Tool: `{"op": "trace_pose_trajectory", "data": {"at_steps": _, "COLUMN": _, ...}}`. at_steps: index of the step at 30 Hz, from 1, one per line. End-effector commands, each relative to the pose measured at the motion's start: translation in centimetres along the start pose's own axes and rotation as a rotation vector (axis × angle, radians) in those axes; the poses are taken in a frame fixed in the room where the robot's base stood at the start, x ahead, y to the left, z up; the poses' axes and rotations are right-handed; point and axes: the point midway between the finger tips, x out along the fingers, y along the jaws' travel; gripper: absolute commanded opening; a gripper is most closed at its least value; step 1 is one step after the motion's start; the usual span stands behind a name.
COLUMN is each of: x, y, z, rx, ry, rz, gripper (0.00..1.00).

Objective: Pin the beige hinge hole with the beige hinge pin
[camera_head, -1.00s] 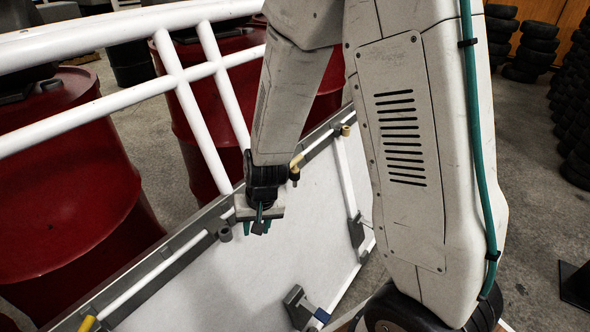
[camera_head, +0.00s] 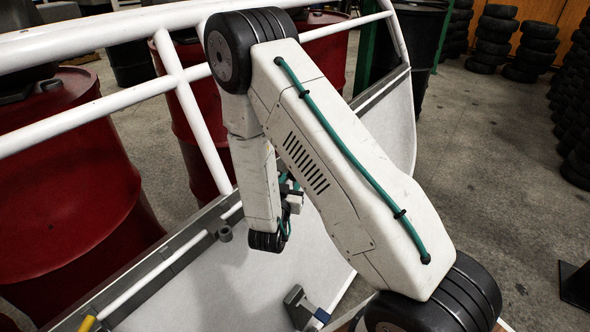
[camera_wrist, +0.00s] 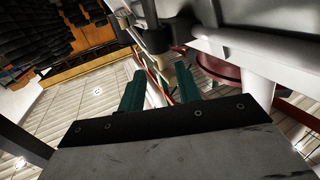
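My gripper (camera_wrist: 160,76) has its two green fingers spread apart in the wrist view, with nothing clearly held between them. A small beige piece (camera_wrist: 168,70) shows beyond and between the fingertips, under a grey rail. I cannot tell whether it is the beige hinge pin or the beige hinge hole. In the head view my gripper (camera_head: 291,189) is partly hidden behind my arm, over the white panel. No beige hinge part can be made out in the head view, where my arm covers the panel's far rail.
The white panel (camera_head: 205,290) has a grey rail edge with a grey ring fitting (camera_head: 225,234). A grey bracket with a blue part (camera_head: 322,315) and a yellow part (camera_head: 88,323) are near the front. White railing (camera_head: 183,95) and red drums (camera_head: 60,190) stand behind.

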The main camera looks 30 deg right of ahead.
Motion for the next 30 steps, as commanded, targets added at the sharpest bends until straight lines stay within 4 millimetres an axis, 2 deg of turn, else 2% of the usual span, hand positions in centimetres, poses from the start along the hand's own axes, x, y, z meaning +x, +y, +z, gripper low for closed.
{"op": "trace_pose_trajectory", "data": {"at_steps": 13, "x": 6.0, "y": -0.2, "z": -0.6, "rx": 0.002, "ry": 0.000, "rz": 0.002, "gripper": 0.34}}
{"op": "trace_pose_trajectory", "data": {"at_steps": 17, "x": 6.8, "y": -0.2, "z": -0.5, "rx": 0.000, "ry": -0.002, "rz": 0.000, "gripper": 0.34}}
{"op": "trace_pose_trajectory", "data": {"at_steps": 23, "x": 6.8, "y": -0.2, "z": -0.5, "rx": 0.000, "ry": -0.002, "rz": -0.001, "gripper": 0.34}}
{"op": "trace_pose_trajectory", "data": {"at_steps": 25, "x": 6.8, "y": -0.2, "z": -0.5, "rx": 0.000, "ry": -0.002, "rz": -0.001, "gripper": 0.20}}
{"op": "trace_pose_trajectory", "data": {"at_steps": 27, "x": 6.8, "y": -0.2, "z": -0.5, "rx": 0.000, "ry": -0.002, "rz": -0.001, "gripper": 0.00}}
{"op": "trace_pose_trajectory", "data": {"at_steps": 30, "x": 6.8, "y": -0.2, "z": -0.5, "rx": 0.000, "ry": -0.002, "rz": -0.002, "gripper": 0.00}}
